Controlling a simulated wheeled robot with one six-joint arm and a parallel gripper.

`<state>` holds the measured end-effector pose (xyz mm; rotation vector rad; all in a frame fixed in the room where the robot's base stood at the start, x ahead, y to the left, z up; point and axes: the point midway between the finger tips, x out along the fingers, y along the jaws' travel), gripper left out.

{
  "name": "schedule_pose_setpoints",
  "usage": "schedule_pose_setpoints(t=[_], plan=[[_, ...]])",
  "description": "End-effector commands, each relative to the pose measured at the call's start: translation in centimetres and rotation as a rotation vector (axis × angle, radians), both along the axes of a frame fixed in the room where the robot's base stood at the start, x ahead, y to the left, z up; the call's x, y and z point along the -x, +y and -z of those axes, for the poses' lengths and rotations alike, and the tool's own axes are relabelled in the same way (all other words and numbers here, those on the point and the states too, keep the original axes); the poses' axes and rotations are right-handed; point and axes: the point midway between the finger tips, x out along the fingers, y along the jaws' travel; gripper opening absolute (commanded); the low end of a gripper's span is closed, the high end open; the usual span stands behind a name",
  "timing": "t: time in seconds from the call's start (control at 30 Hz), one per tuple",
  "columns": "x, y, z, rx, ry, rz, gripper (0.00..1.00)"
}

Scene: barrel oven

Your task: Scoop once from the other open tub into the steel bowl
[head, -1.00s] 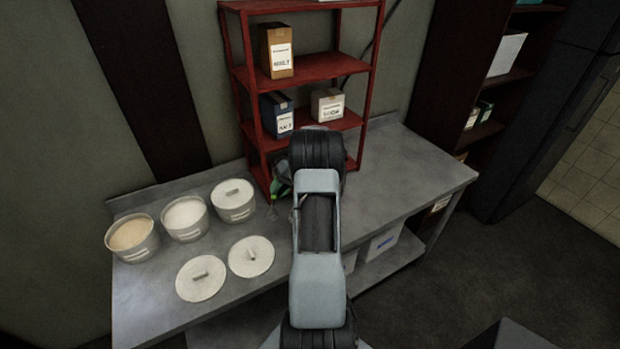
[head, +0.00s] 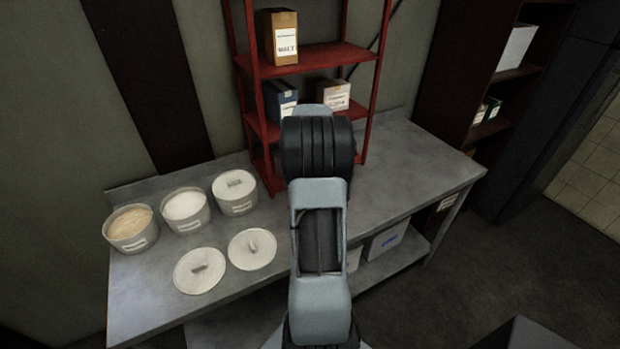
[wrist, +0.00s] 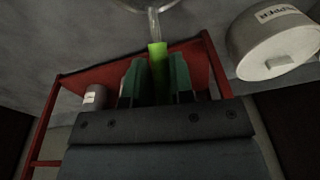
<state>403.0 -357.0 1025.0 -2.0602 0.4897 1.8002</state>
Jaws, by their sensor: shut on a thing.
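Two open tubs stand on the steel table at the left in the head view: one with tan contents (head: 130,228) and one with white contents (head: 185,209). A third tub (head: 235,191) beside them has its lid on; a lidded tub also shows at the upper right of the wrist view (wrist: 277,44). In the head view my arm hides the gripper and scoop. I see no steel bowl.
Two loose lids lie on the table (head: 420,176) in front of the tubs, the left one (head: 200,271) and the right one (head: 252,249). A red shelf rack (head: 310,58) with boxes stands behind my arm. The table's right part is clear.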

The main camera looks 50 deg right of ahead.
Motion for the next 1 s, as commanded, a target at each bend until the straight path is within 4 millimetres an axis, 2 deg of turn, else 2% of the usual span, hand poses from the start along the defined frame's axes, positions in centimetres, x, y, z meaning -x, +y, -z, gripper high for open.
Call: schedule_pose_setpoints(t=[0.03, 0.3, 0.4, 0.6, 1.0], plan=[[-0.2, 0.4, 0.6, 0.046, 0.012, -0.006, 0.00], [-0.6, 1.6, 0.3, 0.225, 0.070, -0.003, 0.00], [-0.5, 1.5, -2.1, 0.226, 0.073, 0.002, 0.00], [-0.5, 1.5, -3.9, 0.222, 0.073, 0.001, 0.00], [-0.5, 1.5, -5.3, 0.221, 0.074, 0.001, 0.00]])
